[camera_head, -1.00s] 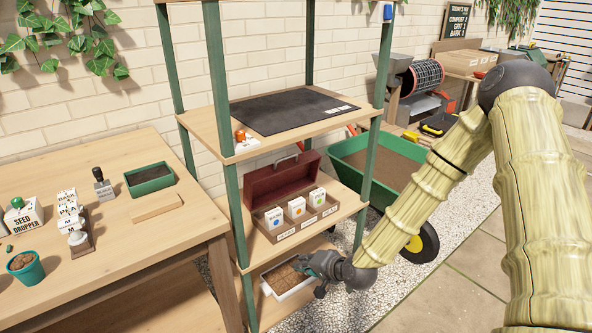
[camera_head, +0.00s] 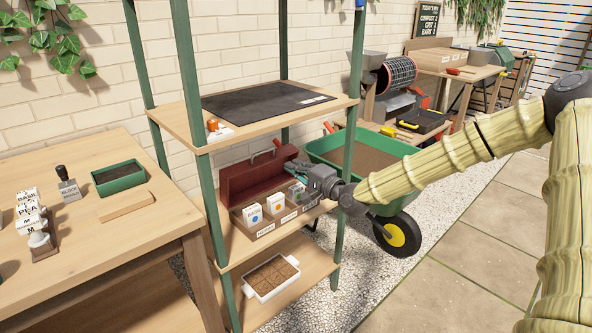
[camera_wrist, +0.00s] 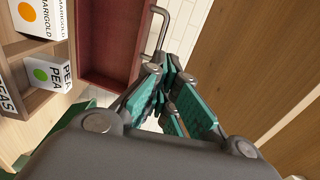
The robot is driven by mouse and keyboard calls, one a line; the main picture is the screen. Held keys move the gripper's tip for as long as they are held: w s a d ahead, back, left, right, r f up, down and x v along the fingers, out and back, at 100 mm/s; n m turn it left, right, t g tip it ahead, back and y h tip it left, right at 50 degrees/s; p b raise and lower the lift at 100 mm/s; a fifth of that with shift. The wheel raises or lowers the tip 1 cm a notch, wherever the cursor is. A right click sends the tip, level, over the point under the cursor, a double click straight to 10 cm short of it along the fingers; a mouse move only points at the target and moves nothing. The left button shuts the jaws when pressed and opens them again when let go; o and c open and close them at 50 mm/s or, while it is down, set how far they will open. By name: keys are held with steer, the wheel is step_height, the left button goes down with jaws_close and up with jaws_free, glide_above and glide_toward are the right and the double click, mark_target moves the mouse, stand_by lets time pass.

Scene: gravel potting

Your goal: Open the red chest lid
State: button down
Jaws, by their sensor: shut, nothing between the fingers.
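The chest (camera_head: 262,229) stands on the shelf unit's middle shelf, and its red lid (camera_head: 250,177) stands raised at the back. The lid's dark red inside also shows in the wrist view (camera_wrist: 107,45), with its grey metal handle (camera_wrist: 160,32) at the edge. My gripper (camera_head: 301,172) is shut and empty, over the chest's right end. In the wrist view my teal fingertips (camera_wrist: 165,75) are close to the handle. I cannot tell whether they touch it. The gripper partly hides the chest's right side.
Seed packets (camera_head: 253,213) stand in the chest. The upper shelf (camera_head: 180,120) is above it, and a green post (camera_head: 350,130) is close to my wrist. A white tray (camera_head: 262,294) is on the lower shelf. A green wheelbarrow (camera_head: 385,212) stands behind on the right.

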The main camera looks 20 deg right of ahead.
mark_target(267, 151)
steer(key=b+x, duration=0.1)
steer(key=x, duration=1)
steer(key=shift+w+a+f+b, duration=0.1)
steer(key=shift+f+b, duration=0.05)
steer(key=shift+b, duration=0.2)
